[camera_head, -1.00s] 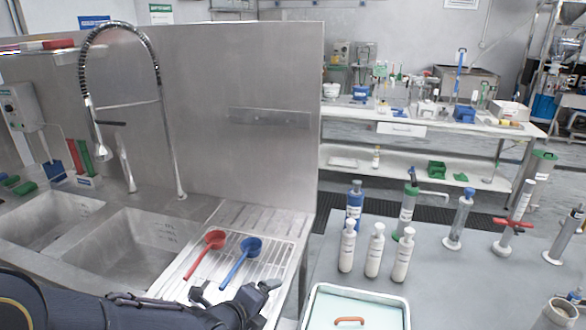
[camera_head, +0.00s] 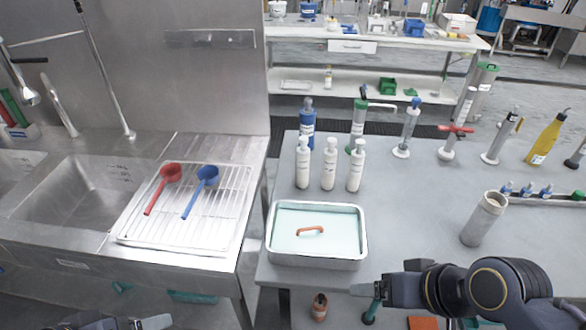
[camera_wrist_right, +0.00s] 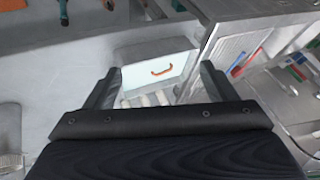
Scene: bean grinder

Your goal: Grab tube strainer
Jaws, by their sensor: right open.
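No object is clearly identifiable as the tube strainer. An open grey cylinder (camera_head: 484,219) stands upright on the right of the grey table. A red scoop (camera_head: 163,187) and a blue scoop (camera_head: 200,190) lie on the wire drying rack (camera_head: 232,205) by the sink. My right gripper (camera_head: 370,290) is at the table's front edge, right of the metal tray; the right wrist view shows it open and empty (camera_wrist_right: 160,85). My left gripper (camera_head: 148,323) is only partly visible at the bottom edge, below the rack; its jaws are unclear.
A yellow bottle (camera_head: 547,140) stands at the right. The table's middle, between tray and cylinder, is clear.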

